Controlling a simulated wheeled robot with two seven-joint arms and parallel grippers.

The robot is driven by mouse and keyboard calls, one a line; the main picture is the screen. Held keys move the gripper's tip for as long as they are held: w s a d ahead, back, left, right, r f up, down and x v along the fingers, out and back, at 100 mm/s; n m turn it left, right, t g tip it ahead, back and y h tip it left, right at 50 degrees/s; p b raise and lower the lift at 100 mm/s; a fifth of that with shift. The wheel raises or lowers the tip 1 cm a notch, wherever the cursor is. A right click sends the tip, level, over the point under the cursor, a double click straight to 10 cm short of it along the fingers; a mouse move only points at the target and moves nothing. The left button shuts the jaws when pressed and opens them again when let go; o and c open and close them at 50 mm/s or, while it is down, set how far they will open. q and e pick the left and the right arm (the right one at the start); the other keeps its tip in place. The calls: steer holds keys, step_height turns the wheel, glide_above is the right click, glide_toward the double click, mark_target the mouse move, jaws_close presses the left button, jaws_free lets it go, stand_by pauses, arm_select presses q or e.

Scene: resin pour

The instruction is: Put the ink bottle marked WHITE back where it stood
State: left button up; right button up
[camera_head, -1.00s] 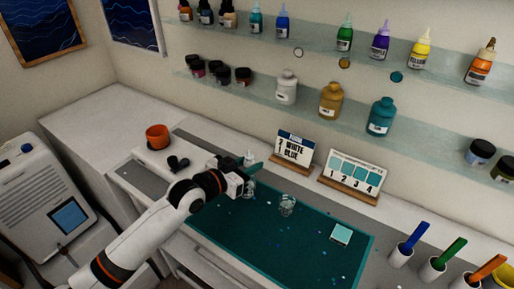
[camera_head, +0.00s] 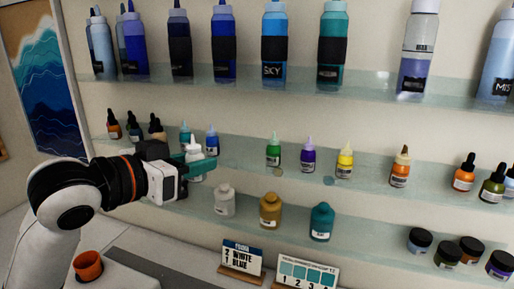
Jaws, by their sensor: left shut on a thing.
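The white ink bottle (camera_head: 195,171), with a white nozzle top, is in my left gripper (camera_head: 194,160) at the left part of the middle shelf. Its teal fingers are shut around the bottle's upper body. The bottle looks upright, and its label cannot be read. It is in front of or close beside a teal bottle (camera_head: 185,136) and a blue bottle (camera_head: 211,140). I cannot tell whether its base touches the shelf. My right gripper is not in view.
The middle glass shelf (camera_head: 245,160) has a bare stretch between the blue bottle and a green bottle (camera_head: 273,152). Purple and yellow bottles stand further right. A white jar (camera_head: 224,201) is on the lower shelf. A card (camera_head: 241,257) reads WHITE, BLUE.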

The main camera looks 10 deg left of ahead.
arm_select(q)
steer(key=shift+s+r, duration=0.25)
steer(key=shift+r, duration=0.35)
steer(key=shift+s+r, duration=0.2)
steer(key=shift+r, duration=0.35)
steer(key=p, duration=0.8)
glide_above(242, 160)
step_height(242, 160, down, 2)
steer(key=shift+f+p, duration=0.1)
steer(key=shift+p, duration=0.2)
step_height(242, 160, down, 4)
steer(key=shift+s+a+r+p, duration=0.1)
steer(key=shift+a+p, duration=0.05)
steer(key=shift+p, duration=1.3)
steer(key=shift+w+f, duration=0.2)
steer(key=shift+f, duration=0.3)
